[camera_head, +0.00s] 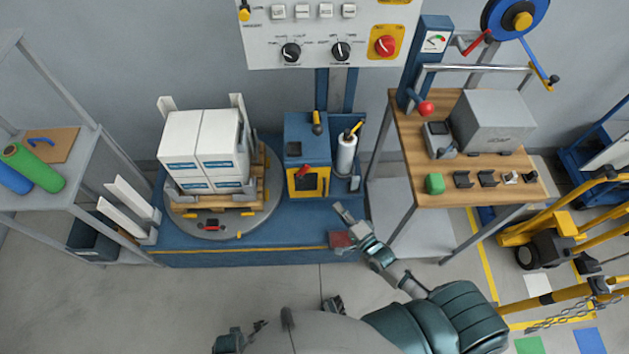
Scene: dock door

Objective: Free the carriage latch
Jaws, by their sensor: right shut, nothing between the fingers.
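The blue carriage (306,135) stands at the foot of the blue mast, right of the turntable. Its front has a yellow-framed panel (309,182) with a small red lever (302,171), and a black knob with a yellow part (317,124) sits on top. I cannot tell which part is the latch. A white film roll (346,152) stands upright at its right side. My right gripper (343,212) is shut and empty, in front of and right of the carriage, apart from it. A small part at the bottom left, seemingly my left gripper (258,326), is too unclear to read.
White boxes (201,142) sit on a wooden pallet on the round turntable (258,219). A control panel (330,45) is above. A wooden bench (405,125) with a grey box stands right; a grey shelf (75,180) stands left. Yellow rails are at far right.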

